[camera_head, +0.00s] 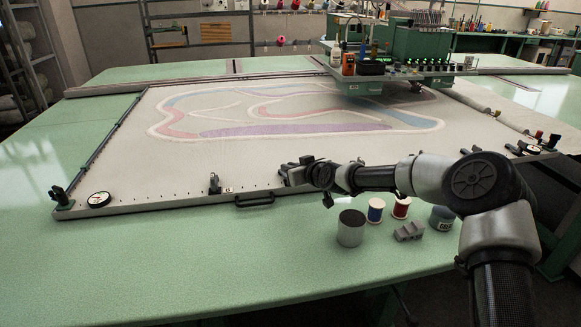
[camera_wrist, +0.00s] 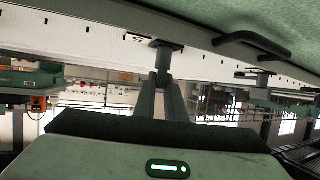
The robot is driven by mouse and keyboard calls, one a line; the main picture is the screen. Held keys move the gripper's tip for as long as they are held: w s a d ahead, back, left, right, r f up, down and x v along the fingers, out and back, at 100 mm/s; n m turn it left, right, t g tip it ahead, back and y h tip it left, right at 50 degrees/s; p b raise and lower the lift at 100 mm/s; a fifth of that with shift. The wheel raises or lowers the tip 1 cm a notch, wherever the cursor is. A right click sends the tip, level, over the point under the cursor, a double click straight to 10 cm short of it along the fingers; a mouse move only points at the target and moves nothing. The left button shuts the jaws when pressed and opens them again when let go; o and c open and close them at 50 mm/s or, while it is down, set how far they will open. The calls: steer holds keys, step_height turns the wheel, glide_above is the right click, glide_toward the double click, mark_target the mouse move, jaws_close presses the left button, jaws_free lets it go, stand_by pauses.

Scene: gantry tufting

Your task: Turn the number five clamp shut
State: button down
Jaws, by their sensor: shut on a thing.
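My gripper (camera_head: 290,175) reaches the near rail of the tufting frame from the right. In the wrist view my gripper (camera_wrist: 163,78) has its two fingers together on the dark part of a clamp (camera_wrist: 165,46) on that rail. In the head view this clamp is mostly hidden by my gripper. A small label beside it in the wrist view is too small to read, so I cannot confirm its number. Another clamp (camera_head: 214,183) stands upright farther left on the rail, beside a small label. It also shows in the wrist view (camera_wrist: 255,77).
A black handle (camera_head: 254,201) sits on the rail left of my gripper. A grey can (camera_head: 351,228), thread spools (camera_head: 375,210), a grey block (camera_head: 409,231) and a jar (camera_head: 442,219) stand on the green table (camera_head: 180,265). The table's front left is clear.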

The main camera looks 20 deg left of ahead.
steer(key=shift+s+a+f+m+t+h+p, duration=0.2)
steer(key=shift+s+a+m+t+h+p, duration=0.15)
steer(key=shift+m+t+h, duration=0.4)
steer(key=shift+w+d+m+t+h+p, duration=0.15)
steer(key=shift+m+t+h+p, duration=0.25)
steer(key=shift+m+h, duration=0.4)
steer(key=shift+d+m, duration=0.15)
steer(key=shift+m, duration=0.1)
steer(key=c, duration=1.8)
jaws_free()
steer(key=shift+w+r, duration=0.1)
steer(key=shift+d+r, duration=0.1)
